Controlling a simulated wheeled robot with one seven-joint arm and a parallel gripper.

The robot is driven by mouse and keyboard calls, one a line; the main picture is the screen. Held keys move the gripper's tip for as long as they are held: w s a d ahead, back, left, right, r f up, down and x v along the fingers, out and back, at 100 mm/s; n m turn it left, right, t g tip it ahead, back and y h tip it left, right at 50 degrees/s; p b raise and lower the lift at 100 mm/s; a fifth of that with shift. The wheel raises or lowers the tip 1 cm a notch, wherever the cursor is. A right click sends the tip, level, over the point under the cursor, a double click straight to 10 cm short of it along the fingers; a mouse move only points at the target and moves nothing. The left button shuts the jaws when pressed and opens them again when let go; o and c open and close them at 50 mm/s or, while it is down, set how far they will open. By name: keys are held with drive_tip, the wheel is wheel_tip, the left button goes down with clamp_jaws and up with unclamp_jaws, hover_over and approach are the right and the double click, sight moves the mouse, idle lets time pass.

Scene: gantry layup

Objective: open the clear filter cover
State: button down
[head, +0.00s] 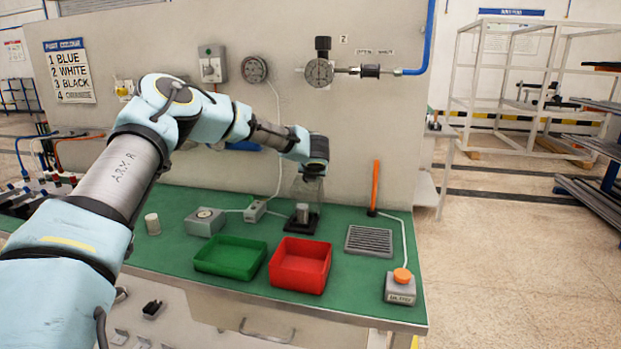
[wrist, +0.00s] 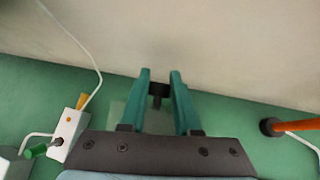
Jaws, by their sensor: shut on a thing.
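The clear filter cover (head: 308,187) is a see-through shape below the end of my arm in the head view. A grey cylinder (head: 302,213) stands on a dark base (head: 299,225) beneath it. I cannot tell whether the cover touches the base. In the wrist view, my gripper (wrist: 160,76) has two teal fingers shut on a small black knob (wrist: 157,90), which appears to be the cover's handle. The rest of the cover hardly shows in that view. In the head view my gripper's fingers are hard to make out beneath the dark wrist.
A green tray (head: 230,257) and a red tray (head: 300,266) sit in front on the green bench. A grey box (wrist: 68,130) with a cord is to the left. An orange-handled post (head: 375,187), a slatted grey plate (head: 369,241) and an orange button box (head: 401,287) are to the right.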

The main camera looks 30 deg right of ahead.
sight(314, 187)
drive_tip(key=shift+w+d+f, duration=0.1)
drive_tip(key=shift+d+f, duration=0.2)
drive_tip(key=shift+f, duration=0.25)
drive_tip(key=shift+f+b, duration=0.3)
drive_tip(key=c, duration=0.7)
unclamp_jaws()
drive_tip(key=shift+o, duration=0.2)
drive_tip(key=b+v, duration=0.1)
drive_tip(key=v, duration=0.2)
drive_tip(key=b+v, duration=0.1)
drive_tip(key=v, duration=0.3)
drive_tip(key=b+v, duration=0.1)
drive_tip(key=v, duration=0.3)
drive_tip(key=shift+w+d+r, duration=0.1)
drive_tip(key=shift+w+r, duration=0.1)
drive_tip(key=shift+r, duration=0.3)
